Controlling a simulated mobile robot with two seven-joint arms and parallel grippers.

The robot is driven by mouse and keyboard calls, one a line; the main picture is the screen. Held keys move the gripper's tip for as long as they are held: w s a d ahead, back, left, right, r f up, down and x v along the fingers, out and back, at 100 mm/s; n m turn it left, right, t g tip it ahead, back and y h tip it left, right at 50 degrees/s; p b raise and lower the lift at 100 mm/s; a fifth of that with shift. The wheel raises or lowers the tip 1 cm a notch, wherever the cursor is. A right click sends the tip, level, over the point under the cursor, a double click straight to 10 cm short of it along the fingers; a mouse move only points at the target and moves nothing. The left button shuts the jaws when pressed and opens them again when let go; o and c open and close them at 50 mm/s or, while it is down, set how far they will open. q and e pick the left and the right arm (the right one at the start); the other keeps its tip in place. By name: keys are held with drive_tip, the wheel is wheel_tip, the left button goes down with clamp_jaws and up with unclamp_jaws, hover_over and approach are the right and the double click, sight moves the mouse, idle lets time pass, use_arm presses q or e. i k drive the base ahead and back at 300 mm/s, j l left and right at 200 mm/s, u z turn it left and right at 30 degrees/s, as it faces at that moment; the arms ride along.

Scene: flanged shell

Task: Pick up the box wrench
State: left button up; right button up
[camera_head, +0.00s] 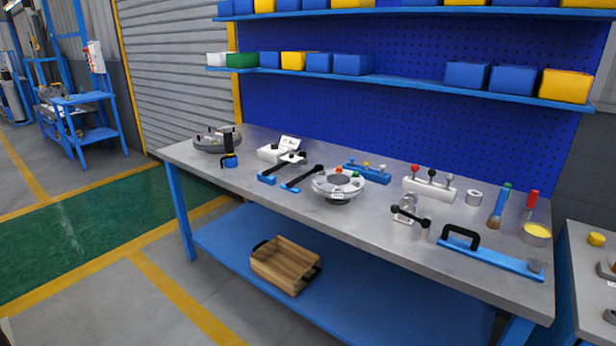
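Two dark, long-handled tools lie on the workbench (215,169) left of centre. One (305,177) lies just left of the round flanged shell (337,196); the other (277,168) is further left, with a blue part at its near end. Either could be the box wrench, but they are too small to tell. The shell is grey-white with small coloured pieces on top. A short black bar (411,217) rests on a small metal fixture right of the shell. Neither of my grippers is in view.
Holders with coloured-knob tools (429,188), a brush (497,210), a yellow-filled cup (536,234) and a black-handled blue bar (492,256) crowd the right side. A wooden crate (285,265) sits on the lower shelf. Bins line shelves above. Floor at left is clear.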

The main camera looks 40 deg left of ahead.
sight(317, 168)
drive_tip(key=u, duration=1.7)
drive_tip(key=i+l+u, duration=0.1)
drive_tip(key=i, duration=0.45)
drive_tip(key=i+l+u, duration=0.1)
drive_tip(key=i+l, duration=0.15)
drive_tip(key=i, duration=0.25)
drive_tip(key=i+l+u, duration=0.1)
drive_tip(key=i+l, duration=0.15)
drive_tip(key=i, duration=0.25)
drive_tip(key=z, duration=0.5)
drive_tip(key=i+j+z, duration=0.15)
drive_tip(key=j+z, duration=0.2)
drive_tip(key=i+j+z, duration=0.15)
drive_tip(key=j+z, duration=0.25)
